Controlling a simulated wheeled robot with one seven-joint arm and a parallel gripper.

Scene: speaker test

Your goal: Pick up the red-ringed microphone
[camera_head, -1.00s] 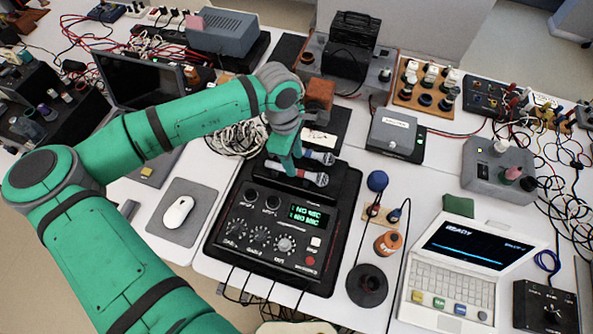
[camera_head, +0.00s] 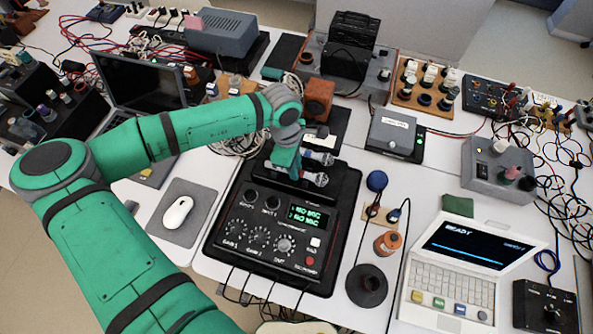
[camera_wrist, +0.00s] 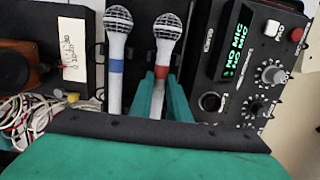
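The red-ringed microphone (camera_wrist: 165,50) lies with its mesh head away from me in the wrist view. It also shows in the head view (camera_head: 318,180), on the black device. My gripper (camera_wrist: 161,90) has its green fingers on either side of the handle, near the red ring. Whether the fingers press on the handle or leave a small gap is unclear. The blue-ringed microphone (camera_wrist: 117,55) lies beside it on the left in the wrist view, outside the fingers. My gripper and arm hide the handle ends in the head view.
The black device (camera_head: 262,245) has knobs and a lit display (camera_head: 308,217). A wooden block (camera_head: 318,97) stands behind. A laptop (camera_head: 145,85) and mouse (camera_head: 178,212) are left.

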